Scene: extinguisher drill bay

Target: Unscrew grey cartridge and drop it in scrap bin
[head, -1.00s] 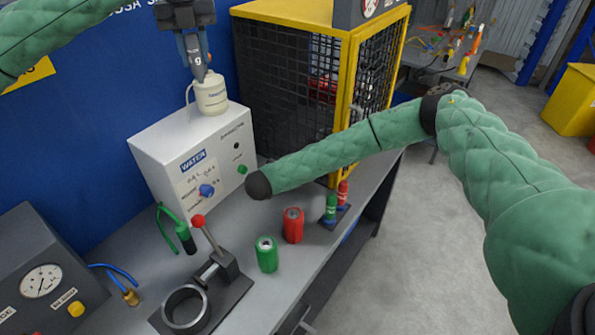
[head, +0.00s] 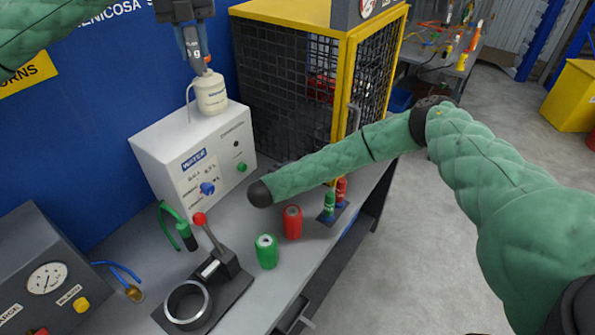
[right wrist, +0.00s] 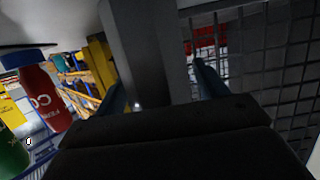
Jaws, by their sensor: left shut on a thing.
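My left gripper (head: 193,45) points down at the top of the head view, shut on a grey cartridge (head: 197,48) with a "g" marking. The cartridge hangs just above a cream bottle (head: 211,95) with a side handle, which stands on the white water box (head: 170,150). A small orange-red part shows at the cartridge's lower end; I cannot tell whether cartridge and bottle still touch. My right gripper (right wrist: 162,88) shows in the right wrist view with its fingers apart. A yellow bin (head: 572,97) stands far right; no scrap label is readable.
The bench holds a green can (head: 266,251), a red can (head: 292,222), a lever press (head: 205,285) and a gauge box (head: 40,270). Small red and green cylinders stand near the yellow-framed mesh cage (head: 285,85). Open floor (head: 430,240) lies right of the bench.

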